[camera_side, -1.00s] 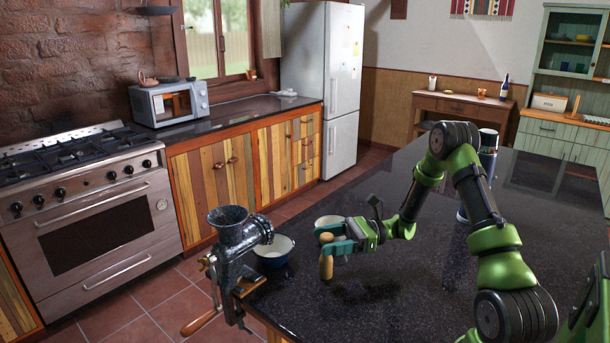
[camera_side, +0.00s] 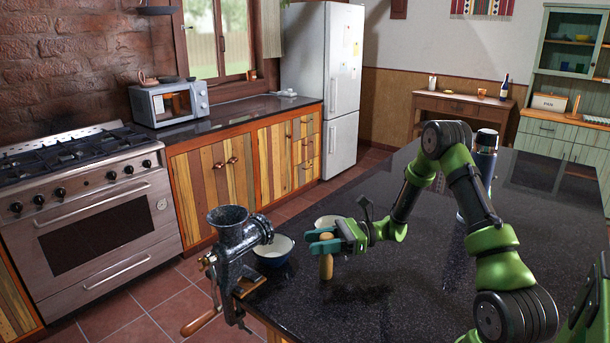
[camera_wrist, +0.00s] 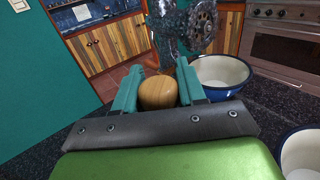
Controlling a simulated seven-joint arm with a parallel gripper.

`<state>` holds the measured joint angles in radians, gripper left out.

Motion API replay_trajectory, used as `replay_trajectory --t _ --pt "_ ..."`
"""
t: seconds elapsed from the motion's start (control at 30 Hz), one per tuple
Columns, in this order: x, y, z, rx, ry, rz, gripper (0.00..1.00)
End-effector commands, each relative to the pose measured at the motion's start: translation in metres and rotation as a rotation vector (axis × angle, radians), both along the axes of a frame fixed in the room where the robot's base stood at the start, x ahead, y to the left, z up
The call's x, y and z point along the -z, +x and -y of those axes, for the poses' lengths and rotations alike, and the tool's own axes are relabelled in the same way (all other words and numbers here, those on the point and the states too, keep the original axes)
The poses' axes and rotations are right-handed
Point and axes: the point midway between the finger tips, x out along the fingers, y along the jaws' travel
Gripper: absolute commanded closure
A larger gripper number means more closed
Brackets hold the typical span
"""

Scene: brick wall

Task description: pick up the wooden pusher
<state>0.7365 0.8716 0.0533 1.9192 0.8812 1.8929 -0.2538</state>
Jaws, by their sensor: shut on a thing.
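The wooden pusher (camera_side: 326,266) is upright at the near left part of the dark counter, its lower end at or close to the surface. My gripper (camera_side: 325,241) has its teal fingers shut on the pusher's upper part. In the wrist view the pusher's round top (camera_wrist: 158,92) shows between the two fingers of my gripper (camera_wrist: 157,88). The pusher's lower part is hidden there.
A metal meat grinder (camera_side: 237,240) is clamped at the counter's left edge. A blue-rimmed bowl (camera_side: 273,254) stands between it and my gripper, and another bowl (camera_side: 328,221) is just behind. A dark flask (camera_side: 486,160) stands further back.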

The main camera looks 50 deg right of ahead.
Motion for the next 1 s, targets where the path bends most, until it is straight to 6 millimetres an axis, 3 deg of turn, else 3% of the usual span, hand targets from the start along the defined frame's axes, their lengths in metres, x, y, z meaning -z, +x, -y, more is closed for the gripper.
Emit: replay_trajectory --t 0.27,0.5,1.0 --pt "-0.008 0.000 0.000 0.000 -0.001 0.001 0.96" --pt "-0.038 0.000 0.000 0.000 -0.004 0.003 0.96" --pt "-0.047 -0.120 -0.024 0.005 0.002 -0.002 0.96"
